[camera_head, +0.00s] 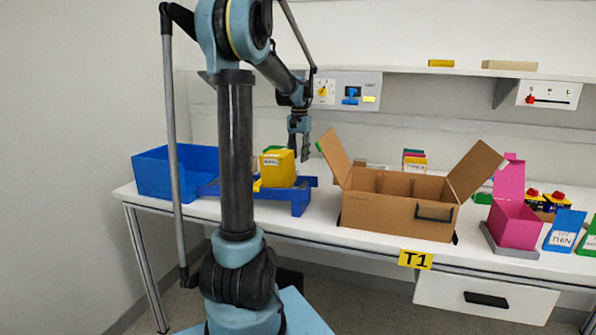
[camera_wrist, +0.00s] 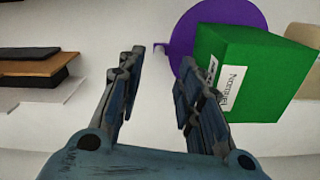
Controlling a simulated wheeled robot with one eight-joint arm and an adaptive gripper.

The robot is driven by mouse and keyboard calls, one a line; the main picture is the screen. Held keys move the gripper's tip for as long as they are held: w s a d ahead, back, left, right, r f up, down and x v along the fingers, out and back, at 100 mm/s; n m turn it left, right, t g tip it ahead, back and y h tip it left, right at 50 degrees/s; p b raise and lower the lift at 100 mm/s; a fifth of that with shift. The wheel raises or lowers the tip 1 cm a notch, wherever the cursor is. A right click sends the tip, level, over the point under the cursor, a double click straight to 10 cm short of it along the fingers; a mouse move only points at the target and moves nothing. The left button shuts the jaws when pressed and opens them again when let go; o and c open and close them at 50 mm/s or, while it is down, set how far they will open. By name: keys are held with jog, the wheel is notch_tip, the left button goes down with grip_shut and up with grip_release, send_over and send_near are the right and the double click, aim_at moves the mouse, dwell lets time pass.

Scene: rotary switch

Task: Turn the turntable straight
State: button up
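The purple disc (camera_wrist: 184,40), which looks like the turntable, is at the upper right of the wrist view. A green box (camera_wrist: 255,70) with a white label sits on it, at an angle in the picture, and hides much of it. A small purple tab (camera_wrist: 159,45) sticks out from the disc's left edge, just beyond the space between my fingertips. My gripper (camera_wrist: 157,75) is open, with nothing between its fingers. In the head view, my gripper (camera_head: 304,150) points down over the back of the table. I cannot make out the disc in that view.
An open cardboard box (camera_head: 385,218) stands at the front middle of the table. A blue bin (camera_head: 160,178) and a yellow box (camera_head: 278,168) are to its left, and a pink box (camera_head: 515,225) is to its right. Dark flat items (camera_wrist: 32,65) lie left of my fingers.

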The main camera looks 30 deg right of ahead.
jog(key=shift+f, duration=3.15)
jog(key=shift+d, duration=0.1)
grip_shut()
